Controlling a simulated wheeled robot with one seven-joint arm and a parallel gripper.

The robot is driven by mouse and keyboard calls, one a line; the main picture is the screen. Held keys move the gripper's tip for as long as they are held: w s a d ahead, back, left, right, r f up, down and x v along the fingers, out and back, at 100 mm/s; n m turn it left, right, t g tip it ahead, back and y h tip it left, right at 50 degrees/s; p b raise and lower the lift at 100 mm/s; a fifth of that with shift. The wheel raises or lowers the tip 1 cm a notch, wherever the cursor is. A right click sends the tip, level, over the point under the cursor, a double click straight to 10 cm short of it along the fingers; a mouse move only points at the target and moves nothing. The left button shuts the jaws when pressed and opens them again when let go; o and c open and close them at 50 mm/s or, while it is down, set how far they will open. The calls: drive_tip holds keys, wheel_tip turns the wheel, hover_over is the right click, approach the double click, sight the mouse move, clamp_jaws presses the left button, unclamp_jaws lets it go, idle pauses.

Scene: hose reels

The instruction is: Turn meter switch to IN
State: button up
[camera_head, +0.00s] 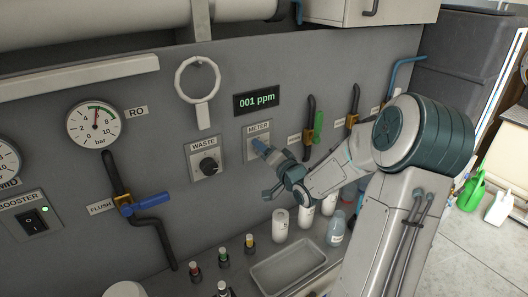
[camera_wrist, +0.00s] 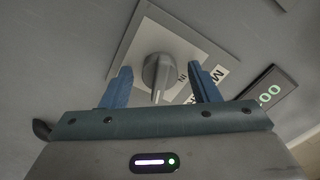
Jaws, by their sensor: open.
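The meter switch (camera_wrist: 158,75) is a grey round knob with a raised grip, on a light square plate (camera_wrist: 137,48) fixed to the wall panel. The letters "IN" show beside it in the wrist view. My gripper (camera_wrist: 160,88) is open, with one blue finger on each side of the knob and a gap to it on both sides. I cannot tell how far the fingertips are from the plate. In the head view the METER plate (camera_head: 257,129) shows its label, while my gripper (camera_head: 262,147) is in front of it and hides the knob.
The WASTE knob (camera_head: 208,165) is left of the METER plate. A display reading 001 ppm (camera_head: 256,101) is above it. Pipes with a green-handled valve (camera_head: 318,127) stand to the right. Bottles (camera_head: 280,224) and a metal tray (camera_head: 288,268) are on the counter below.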

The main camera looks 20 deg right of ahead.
drive_tip(key=shift+c, duration=0.3)
drive_tip(key=c, duration=0.9)
drive_tip(key=shift+a, duration=0.15)
drive_tip(key=n+b, duration=0.3)
drive_tip(key=shift+f+n+b, duration=0.25)
drive_tip(key=shift+n+b, duration=0.1)
drive_tip(key=shift+n, duration=0.05)
drive_tip(key=n+b, duration=0.7)
drive_tip(key=shift+r+n+b, duration=0.15)
drive_tip(key=shift+n+b, duration=1.25)
drive_tip(key=shift+n, duration=0.1)
